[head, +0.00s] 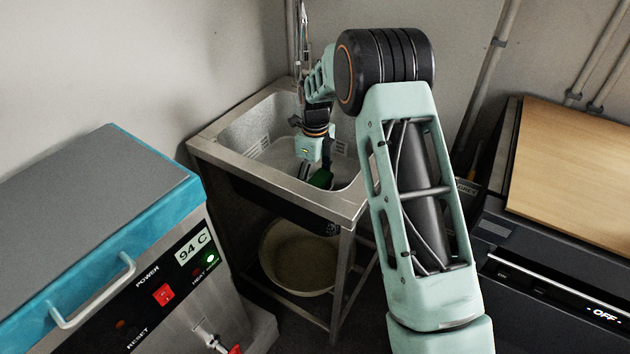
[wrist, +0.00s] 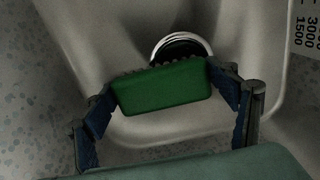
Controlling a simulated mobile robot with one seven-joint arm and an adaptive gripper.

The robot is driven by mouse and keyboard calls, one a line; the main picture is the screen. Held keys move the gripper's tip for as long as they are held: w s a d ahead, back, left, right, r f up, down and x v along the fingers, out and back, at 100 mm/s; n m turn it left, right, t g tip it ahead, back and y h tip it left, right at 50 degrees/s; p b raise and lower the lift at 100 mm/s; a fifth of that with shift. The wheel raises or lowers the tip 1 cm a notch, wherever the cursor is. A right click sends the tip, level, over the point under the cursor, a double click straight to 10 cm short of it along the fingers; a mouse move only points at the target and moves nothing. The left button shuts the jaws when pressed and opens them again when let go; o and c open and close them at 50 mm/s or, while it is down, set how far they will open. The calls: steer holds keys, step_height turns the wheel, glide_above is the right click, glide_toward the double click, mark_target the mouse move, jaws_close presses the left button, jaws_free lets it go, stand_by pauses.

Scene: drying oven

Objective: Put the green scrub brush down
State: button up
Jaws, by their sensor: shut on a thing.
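The green scrub brush (head: 321,179) is at the front right inside the metal sink (head: 255,170), partly hidden by my gripper. My gripper (head: 318,172) reaches down into the basin. In the wrist view, the brush's green block (wrist: 165,88) sits between the two blue finger pads of my gripper (wrist: 166,92), which is shut on its ends. Dark bristles show along the block's far edge. Below it is a pale, rounded-corner surface, like a tub or basin. I cannot tell whether the brush touches it.
A round dark opening with a shiny rim (wrist: 182,46) lies just beyond the brush. A number-marked label (wrist: 304,28) is at the right. A pale round bowl (head: 303,262) stands under the sink. A blue-edged heated unit (head: 95,190) is left, a wood-topped unit (head: 575,160) right.

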mark_target(315, 180)
steer(key=o, duration=1)
step_height(315, 180, up, 12)
steer(key=shift+s+r+p, duration=0.1)
steer(key=shift+r+p, duration=0.05)
steer(key=shift+p, duration=1.1)
